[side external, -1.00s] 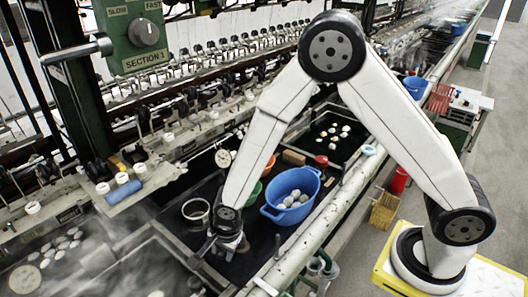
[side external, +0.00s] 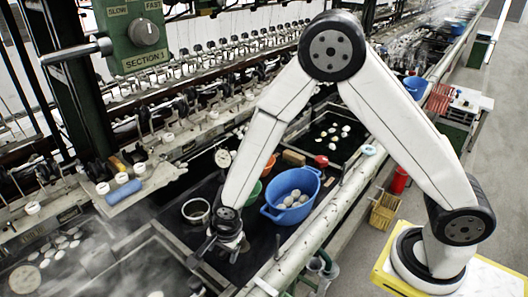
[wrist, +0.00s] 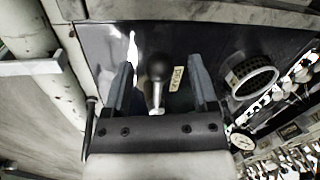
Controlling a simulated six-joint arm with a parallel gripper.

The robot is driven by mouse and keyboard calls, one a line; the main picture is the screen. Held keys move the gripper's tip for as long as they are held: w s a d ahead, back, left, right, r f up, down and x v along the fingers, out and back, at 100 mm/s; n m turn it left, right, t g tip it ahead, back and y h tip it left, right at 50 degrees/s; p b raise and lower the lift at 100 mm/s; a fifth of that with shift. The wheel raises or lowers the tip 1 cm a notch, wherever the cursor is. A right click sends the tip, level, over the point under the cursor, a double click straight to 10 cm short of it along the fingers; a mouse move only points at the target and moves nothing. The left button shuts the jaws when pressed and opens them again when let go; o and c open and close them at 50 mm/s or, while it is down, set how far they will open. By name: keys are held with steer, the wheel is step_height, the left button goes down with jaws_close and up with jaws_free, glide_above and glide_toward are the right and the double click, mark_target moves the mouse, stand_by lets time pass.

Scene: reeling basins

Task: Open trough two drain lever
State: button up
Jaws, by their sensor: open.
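In the wrist view, a short metal lever with a round black knob (wrist: 157,68) stands between the fingers of my gripper (wrist: 160,75). The fingers are open, with a gap on each side of the lever. A small pale label (wrist: 177,79) is beside the knob; its text is too small to read. In the side view, my gripper (side external: 214,252) is low over the dark trough surface, near its front edge. The lever cannot be made out there.
A white-rimmed round strainer (wrist: 252,77) is right of the lever in the wrist view. In the side view, a blue basin (side external: 268,212) holding pale cocoons is to the right of my gripper. A pale pipe (side external: 318,227) runs along the front edge.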

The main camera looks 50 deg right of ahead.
steer(key=shift+r, duration=0.15)
step_height(320, 180, up, 7)
steer(key=s, duration=0.1)
steer(key=shift+s+d+r, duration=0.15)
steer(key=shift+s+r, duration=0.05)
stand_by(0.4)
stand_by(0.3)
steer(key=s+d+r+n, duration=0.2)
steer(key=s+d+n, duration=0.2)
steer(key=d+n, duration=0.3)
steer(key=s+d+r+n, duration=0.3)
steer(key=s+d+n, duration=0.2)
steer(key=d+n, duration=0.3)
steer(key=shift+d+r, duration=0.15)
steer(key=shift+d, duration=0.15)
